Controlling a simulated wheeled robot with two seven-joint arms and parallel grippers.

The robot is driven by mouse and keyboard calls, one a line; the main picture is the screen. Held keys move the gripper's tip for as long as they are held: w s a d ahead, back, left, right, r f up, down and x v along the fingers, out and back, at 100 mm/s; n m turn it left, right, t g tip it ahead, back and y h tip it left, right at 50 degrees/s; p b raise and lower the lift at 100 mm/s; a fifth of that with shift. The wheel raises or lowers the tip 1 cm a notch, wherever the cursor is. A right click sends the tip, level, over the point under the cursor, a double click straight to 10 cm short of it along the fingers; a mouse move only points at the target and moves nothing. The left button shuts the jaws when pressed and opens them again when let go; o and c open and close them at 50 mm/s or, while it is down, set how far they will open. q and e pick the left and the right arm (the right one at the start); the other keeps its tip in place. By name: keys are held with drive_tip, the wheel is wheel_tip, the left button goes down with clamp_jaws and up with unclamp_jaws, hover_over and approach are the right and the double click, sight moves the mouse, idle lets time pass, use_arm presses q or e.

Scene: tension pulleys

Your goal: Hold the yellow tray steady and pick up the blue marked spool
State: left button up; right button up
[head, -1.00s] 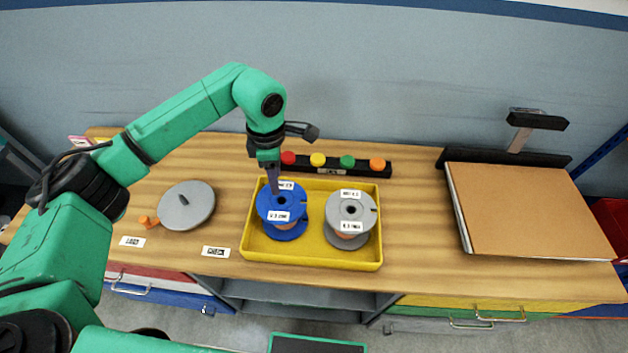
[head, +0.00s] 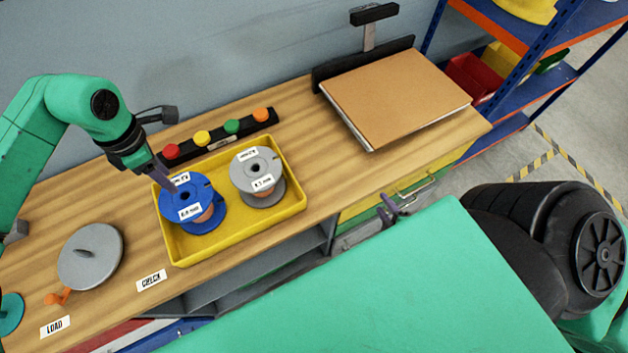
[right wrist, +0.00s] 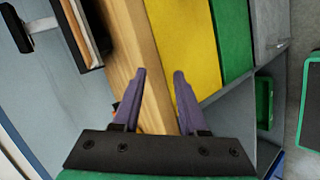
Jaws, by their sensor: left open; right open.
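The yellow tray (head: 287,210) sits on the wooden bench and holds two spools. The blue spool (head: 181,222), with white labels, stands upright in its left half. A grey spool (head: 262,198), also labelled, stands in the right half. My left gripper (head: 170,182) is open, pointing down at the blue spool's back left, by the tray's rim; I cannot tell whether it touches either. My right gripper (head: 393,213) is open and empty in front of the bench, right of the tray. Its spread fingers (right wrist: 158,100) fill the middle of the right wrist view.
A black strip with coloured knobs (head: 217,139) lies behind the tray. A grey disc with a handle (head: 90,256) and an orange piece (head: 58,297) lie to the left. A brown board (head: 396,97) stands back right. Yellow drawers (right wrist: 181,40) show below the bench edge.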

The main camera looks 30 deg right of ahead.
drive_tip(key=w+r+m+t, duration=0.1)
drive_tip(key=w+r+m, duration=0.1)
drive_tip(key=w+r, duration=0.1)
drive_tip(key=m+t+y, duration=0.2)
drive_tip(key=m+y, duration=0.1)
drive_tip(key=m, duration=0.7)
approach(286, 164)
drive_tip(key=x, duration=1)
drive_tip(key=shift+f, duration=0.4)
clamp_jaws()
